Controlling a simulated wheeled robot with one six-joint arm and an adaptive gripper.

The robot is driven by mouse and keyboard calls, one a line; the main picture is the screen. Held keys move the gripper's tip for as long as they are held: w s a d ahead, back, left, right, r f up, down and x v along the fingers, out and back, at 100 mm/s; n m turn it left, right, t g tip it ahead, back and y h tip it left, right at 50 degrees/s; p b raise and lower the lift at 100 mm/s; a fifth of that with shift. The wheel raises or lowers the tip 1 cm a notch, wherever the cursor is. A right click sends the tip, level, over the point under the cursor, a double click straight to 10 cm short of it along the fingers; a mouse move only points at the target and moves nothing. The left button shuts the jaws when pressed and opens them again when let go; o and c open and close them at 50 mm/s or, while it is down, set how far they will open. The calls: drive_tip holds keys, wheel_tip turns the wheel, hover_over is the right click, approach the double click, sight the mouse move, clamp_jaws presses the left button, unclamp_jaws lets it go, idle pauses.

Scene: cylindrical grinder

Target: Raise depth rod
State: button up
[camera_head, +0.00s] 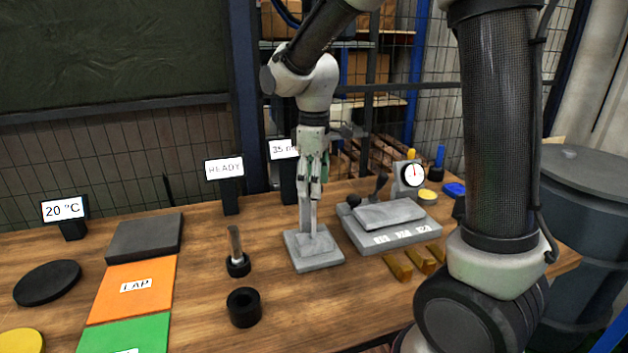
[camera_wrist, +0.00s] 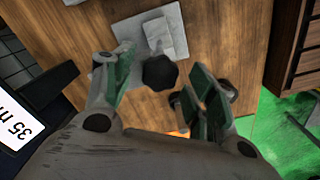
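A depth stand with a square grey base (camera_head: 325,262) and an upright post stands near the middle of the bench. Its grey base plate (camera_wrist: 131,29) and a paler block (camera_wrist: 159,36) also show in the wrist view. My gripper (camera_head: 313,192) points down above this stand. In the wrist view its green-padded fingers (camera_wrist: 160,84) are spread apart. A dark, many-sided knob (camera_wrist: 160,72) shows between them, with nothing seen touching it. I cannot tell the height gap to the knob. The rod below it is not clearly seen.
A grey block fixture (camera_head: 392,222) with a dial gauge (camera_head: 413,175) stands right of the stand. A black ring (camera_head: 243,307) and a small upright pin in a black holder (camera_head: 237,264) are to the left. Sign displays (camera_head: 225,170) stand behind. Brass blocks (camera_head: 420,260) lie at front right.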

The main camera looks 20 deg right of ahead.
clamp_jaws()
drive_tip(key=shift+w+r, duration=0.1)
drive_tip(key=shift+r, duration=2.65)
drive_tip(key=shift+o, duration=0.4)
unclamp_jaws()
wheel_tip(320, 180, up, 12)
